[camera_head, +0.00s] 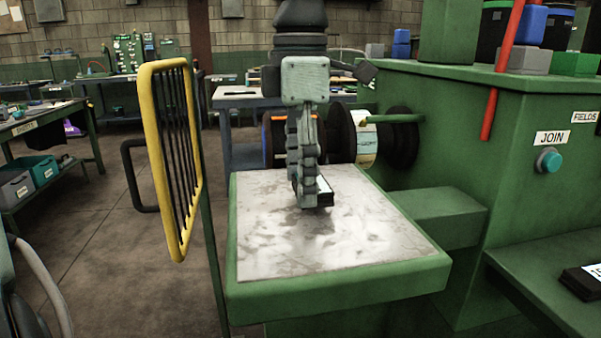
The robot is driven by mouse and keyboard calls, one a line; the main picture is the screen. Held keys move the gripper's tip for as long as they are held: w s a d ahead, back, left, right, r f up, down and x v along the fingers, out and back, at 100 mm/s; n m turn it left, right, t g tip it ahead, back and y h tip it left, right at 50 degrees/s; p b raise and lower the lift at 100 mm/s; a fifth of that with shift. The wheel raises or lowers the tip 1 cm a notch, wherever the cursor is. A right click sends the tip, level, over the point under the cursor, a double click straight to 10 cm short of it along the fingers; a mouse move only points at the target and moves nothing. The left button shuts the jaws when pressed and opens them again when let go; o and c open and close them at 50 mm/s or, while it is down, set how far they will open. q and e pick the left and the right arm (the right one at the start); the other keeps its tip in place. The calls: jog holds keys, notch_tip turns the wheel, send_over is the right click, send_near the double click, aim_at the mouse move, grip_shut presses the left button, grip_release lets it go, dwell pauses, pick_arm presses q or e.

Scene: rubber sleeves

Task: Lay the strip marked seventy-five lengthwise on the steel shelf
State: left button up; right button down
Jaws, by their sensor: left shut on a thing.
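My left gripper (309,198) points down over the middle of the steel shelf (275,250), a worn grey plate in a green frame. It is shut on a dark strip (325,199) with a pale top face. The fingers hide part of the strip, and no marking on it can be read. The strip is low over the shelf and points away from me; I cannot tell whether it touches the steel. My right gripper is out of view.
A yellow barred guard (150,165) stands left of the shelf. Black rollers (400,137) stand behind it. A green machine body (480,170) with a JOIN button (548,161) rises at right. Another dark labelled strip (580,284) lies on a green ledge at the right edge, cut off.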

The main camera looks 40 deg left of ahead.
pick_arm(q)
jog(key=shift+f+b, duration=0.45)
jog(key=shift+f, duration=0.2)
jog(key=o, duration=1)
jog(key=shift+r, duration=0.1)
